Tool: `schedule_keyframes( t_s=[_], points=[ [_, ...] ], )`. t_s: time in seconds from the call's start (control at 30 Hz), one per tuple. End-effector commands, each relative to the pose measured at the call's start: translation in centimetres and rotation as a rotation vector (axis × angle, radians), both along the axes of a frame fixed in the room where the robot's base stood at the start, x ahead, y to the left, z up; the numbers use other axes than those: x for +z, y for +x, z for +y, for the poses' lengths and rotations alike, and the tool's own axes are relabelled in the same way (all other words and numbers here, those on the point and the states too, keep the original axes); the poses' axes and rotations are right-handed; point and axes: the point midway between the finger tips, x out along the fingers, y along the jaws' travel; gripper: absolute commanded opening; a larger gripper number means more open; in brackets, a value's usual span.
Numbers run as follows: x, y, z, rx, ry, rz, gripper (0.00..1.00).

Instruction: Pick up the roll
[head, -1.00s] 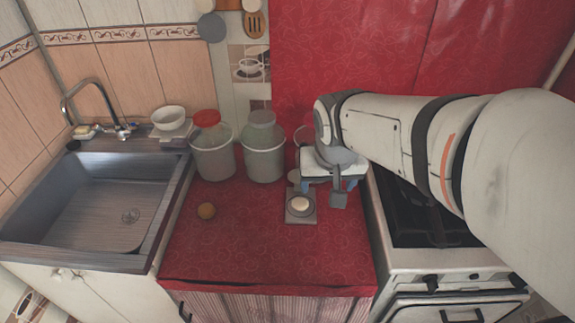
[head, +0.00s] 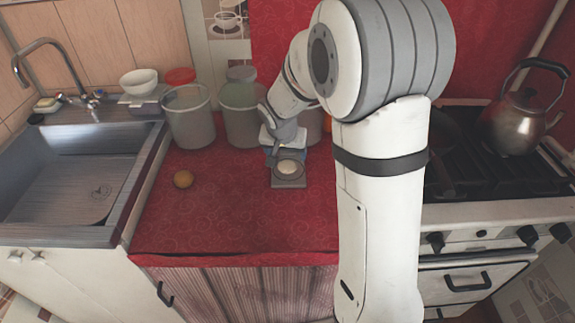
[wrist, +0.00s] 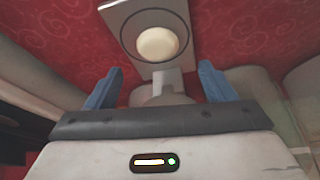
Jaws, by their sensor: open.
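A pale, rounded piece that looks like the roll (head: 288,168) lies on a small grey scale (head: 288,184) on the red counter; both also show in the wrist view, the roll (wrist: 158,44) inside a dark ring on the scale's plate (wrist: 119,20).
Tall containers (head: 188,118) (head: 242,115) stand behind, close to my gripper. A sink (head: 65,180) is at the left, with a white bowl (head: 139,82) behind it. A stove with a kettle (head: 518,118) is at the right. The counter's front left is clear.

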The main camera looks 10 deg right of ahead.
Motion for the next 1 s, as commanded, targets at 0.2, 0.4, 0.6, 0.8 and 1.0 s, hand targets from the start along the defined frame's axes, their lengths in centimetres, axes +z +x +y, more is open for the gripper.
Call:
schedule_keyframes(
  t_s=[0.2, 0.4, 0.6, 0.8, 1.0],
  points=[
    [-3.3, 0.5, -0.5, 0.0, 0.0, 0.003, 0.77],
    [-4.7, 1.1, -0.7, 0.0, 0.0, 0.001, 0.77],
    [-4.7, 1.1, -0.7, -0.001, 0.0, 0.0, 0.77],
    [-4.7, 1.1, -0.8, -0.001, 0.0, 0.0, 0.6],
    [-4.7, 1.1, -0.8, -0.001, 0.0, 0.0, 0.44]
  ],
)
